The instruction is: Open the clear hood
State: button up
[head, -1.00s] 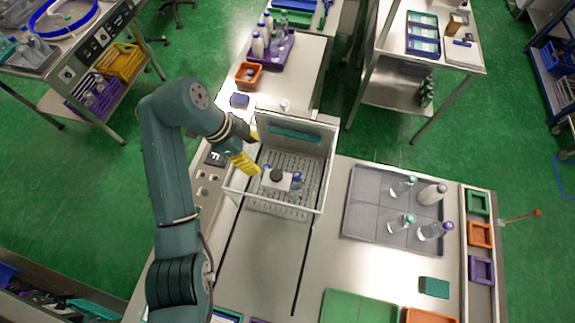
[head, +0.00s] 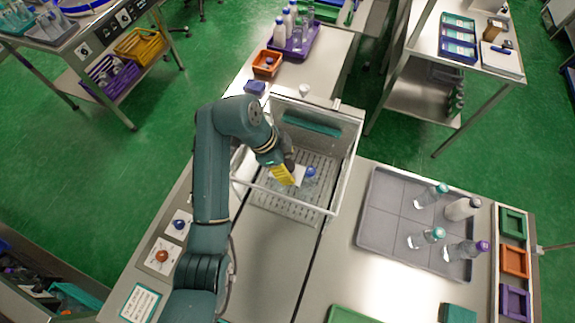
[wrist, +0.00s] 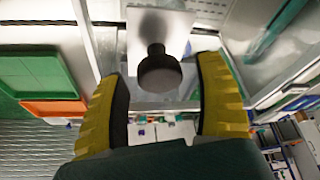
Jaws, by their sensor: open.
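The clear hood (head: 345,178) is a see-through box with pale edges, standing over a grey slotted tray on the bench, and it looks closed. A white plate on its front carries a dark round knob (wrist: 158,70), which shows in the wrist view. In the head view my gripper hides the knob. My gripper (head: 284,174) has yellow fingers and is at the hood's front. In the wrist view the fingers are open, one on each side of the knob, with a gap on both sides. I cannot tell how deep the knob sits between them.
A grey tray (head: 388,243) with several bottles stands right of the hood. Orange (head: 267,62) and purple (head: 281,40) trays lie behind it. A blue-topped piece (head: 310,171) shows through the hood. The bench in front of the hood is clear.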

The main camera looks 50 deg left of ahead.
jog(key=shift+f, duration=0.1)
grip_shut()
dwell(0.3)
